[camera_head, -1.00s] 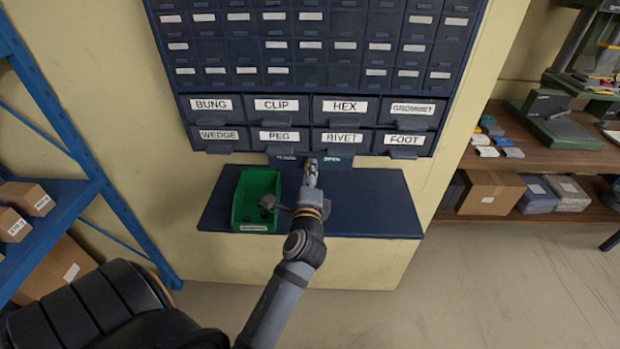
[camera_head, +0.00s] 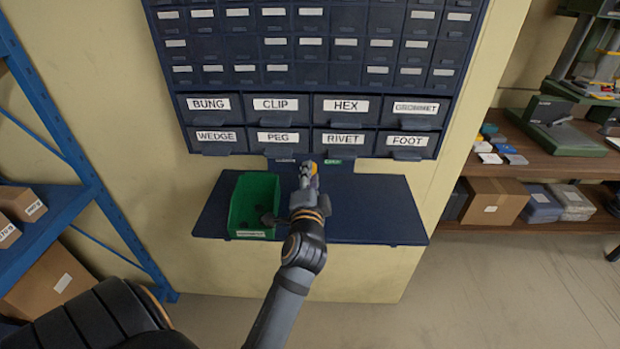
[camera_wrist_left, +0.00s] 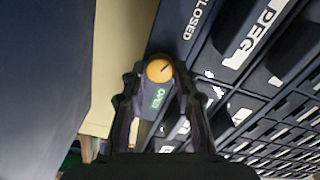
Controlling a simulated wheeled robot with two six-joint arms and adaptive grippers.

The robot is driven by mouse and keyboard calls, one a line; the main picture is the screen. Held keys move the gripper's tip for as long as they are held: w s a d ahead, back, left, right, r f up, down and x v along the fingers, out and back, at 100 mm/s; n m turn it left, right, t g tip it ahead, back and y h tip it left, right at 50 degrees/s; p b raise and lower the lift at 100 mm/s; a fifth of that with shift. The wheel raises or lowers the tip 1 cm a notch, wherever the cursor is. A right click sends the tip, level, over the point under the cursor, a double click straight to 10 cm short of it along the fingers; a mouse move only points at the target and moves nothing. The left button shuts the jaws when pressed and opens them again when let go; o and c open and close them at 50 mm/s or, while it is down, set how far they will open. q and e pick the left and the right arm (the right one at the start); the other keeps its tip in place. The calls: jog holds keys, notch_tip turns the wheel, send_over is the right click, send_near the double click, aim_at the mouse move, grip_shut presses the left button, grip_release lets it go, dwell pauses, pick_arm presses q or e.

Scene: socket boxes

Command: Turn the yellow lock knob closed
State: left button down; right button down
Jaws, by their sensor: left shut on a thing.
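The yellow lock knob (camera_wrist_left: 160,69) is round, with a short dark mark on its face that points to the upper right in the left wrist view. In the head view a bit of the knob (camera_head: 314,168) shows at the gripper's tip, below the drawers. My left gripper (camera_wrist_left: 160,80) has a finger on each side of the knob and is shut on it; it also shows in the head view (camera_head: 307,172). A green OPEN label (camera_wrist_left: 158,98) and a white CLOSED label (camera_wrist_left: 191,24) lie near the knob. My right gripper is not in view.
A dark blue drawer cabinet (camera_head: 262,134) with labelled drawers stands above a blue shelf (camera_head: 380,218). A green bin (camera_head: 240,205) sits on the shelf, left of my gripper. The shelf's right part is clear. Blue racking (camera_head: 80,180) stands at the left.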

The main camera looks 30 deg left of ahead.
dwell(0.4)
pick_arm(q)
jog(key=c, duration=1)
grip_release()
